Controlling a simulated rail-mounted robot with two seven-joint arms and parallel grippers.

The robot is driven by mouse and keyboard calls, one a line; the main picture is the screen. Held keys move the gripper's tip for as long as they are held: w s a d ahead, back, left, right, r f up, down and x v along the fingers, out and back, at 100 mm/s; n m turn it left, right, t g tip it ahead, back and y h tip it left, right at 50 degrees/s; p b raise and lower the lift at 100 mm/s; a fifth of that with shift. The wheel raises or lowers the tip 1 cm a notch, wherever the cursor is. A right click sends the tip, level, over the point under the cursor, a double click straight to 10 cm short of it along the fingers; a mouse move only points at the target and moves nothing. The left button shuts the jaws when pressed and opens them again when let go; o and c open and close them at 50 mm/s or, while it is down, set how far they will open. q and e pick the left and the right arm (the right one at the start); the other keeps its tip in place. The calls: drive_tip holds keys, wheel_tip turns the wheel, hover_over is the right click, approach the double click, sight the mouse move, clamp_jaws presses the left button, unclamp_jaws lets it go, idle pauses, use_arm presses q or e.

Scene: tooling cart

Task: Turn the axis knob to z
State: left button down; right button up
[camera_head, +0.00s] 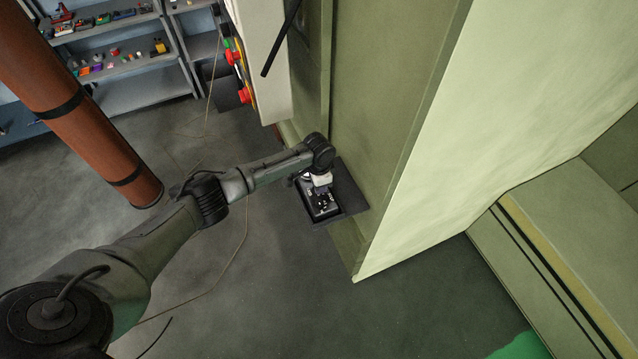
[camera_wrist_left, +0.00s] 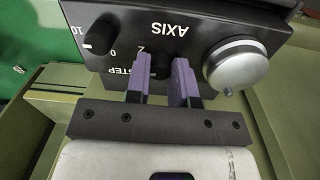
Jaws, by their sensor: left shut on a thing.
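The black control box (camera_wrist_left: 190,22) shows upside-down white lettering that includes AXIS, STEP, Z, 0 and 10. My left gripper (camera_wrist_left: 160,86) has purple fingertips, one on each side of the black axis knob (camera_wrist_left: 160,64), and is shut on it. The fingers hide part of the knob, so its pointing direction cannot be told. In the head view my left gripper (camera_head: 322,190) is over the small control box (camera_head: 325,209). My right gripper is in neither view.
A second black knob (camera_wrist_left: 99,37) is left of the axis knob, and a silver dial (camera_wrist_left: 237,66) is close on its right. The box sits on a dark ledge (camera_head: 352,199) beside a tall green machine panel (camera_head: 375,120). Shelves (camera_head: 140,92) stand far back.

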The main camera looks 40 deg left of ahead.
use_arm(q)
drive_tip(key=m, duration=0.4)
drive_tip(key=shift+m, duration=1.6)
drive_tip(key=shift+d, duration=0.1)
drive_tip(key=c, duration=1)
unclamp_jaws()
drive_tip(key=shift+r, duration=0.1)
drive_tip(key=shift+w+r+b, duration=0.15)
drive_tip(key=shift+r+b, duration=0.55)
drive_tip(key=shift+r, duration=2.75)
drive_tip(key=shift+w+r+b, duration=0.15)
drive_tip(key=shift+r+b, duration=0.5)
drive_tip(key=shift+r, duration=2.75)
